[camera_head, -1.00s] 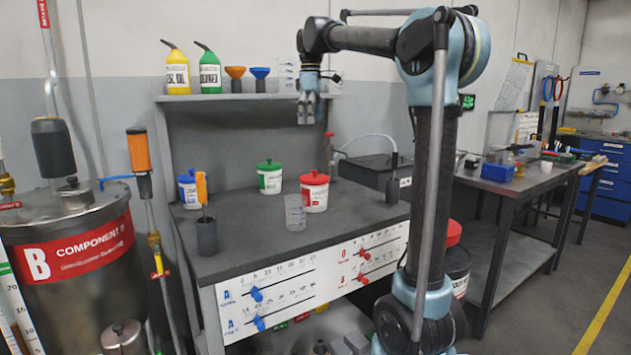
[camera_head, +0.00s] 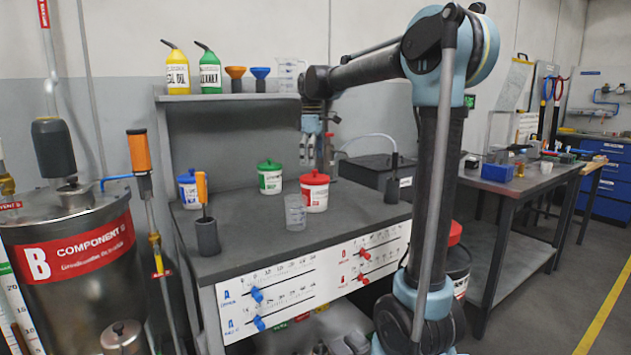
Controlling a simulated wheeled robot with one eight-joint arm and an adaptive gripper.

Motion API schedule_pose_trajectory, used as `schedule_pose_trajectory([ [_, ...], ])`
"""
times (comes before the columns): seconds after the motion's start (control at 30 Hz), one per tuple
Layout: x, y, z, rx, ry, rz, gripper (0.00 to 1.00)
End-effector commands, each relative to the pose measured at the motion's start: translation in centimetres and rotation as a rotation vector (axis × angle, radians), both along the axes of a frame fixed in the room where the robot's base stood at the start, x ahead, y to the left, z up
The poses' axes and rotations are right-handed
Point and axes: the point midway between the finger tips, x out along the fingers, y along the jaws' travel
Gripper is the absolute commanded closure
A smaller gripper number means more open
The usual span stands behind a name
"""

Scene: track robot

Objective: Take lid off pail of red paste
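A white pail with a red label (camera_head: 314,198) stands upright on the grey bench, and its red lid (camera_head: 314,179) with a small knob is on it. My gripper (camera_head: 308,163) points down just above the lid in the picture, with its fingers apart and nothing between them. The exact gap between fingertips and knob cannot be told from this one view. A clear measuring cup (camera_head: 296,212) stands close in front of the pail, on its left.
A green-lidded pail (camera_head: 270,178) and a blue-lidded pail (camera_head: 188,190) stand to the left. A dark holder (camera_head: 207,237) with an orange-handled tool is at the front left. A black box (camera_head: 372,172) is to the right. A shelf (camera_head: 230,97) with bottles and funnels is above. The front right bench top is clear.

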Motion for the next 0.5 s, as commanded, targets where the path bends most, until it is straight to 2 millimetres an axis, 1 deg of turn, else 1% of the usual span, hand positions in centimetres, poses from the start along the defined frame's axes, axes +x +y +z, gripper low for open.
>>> schedule_pose_trajectory([
  [0.03,-0.2,-0.1,-0.8,0.000,0.000,0.000,0.00],
  [0.2,-0.3,-0.2,-2.8,0.000,0.000,0.000,0.00],
  [0.3,-0.3,-0.2,-3.5,0.000,0.000,0.000,0.00],
  [0.5,-0.3,-0.2,-3.6,0.000,0.000,0.000,0.00],
])
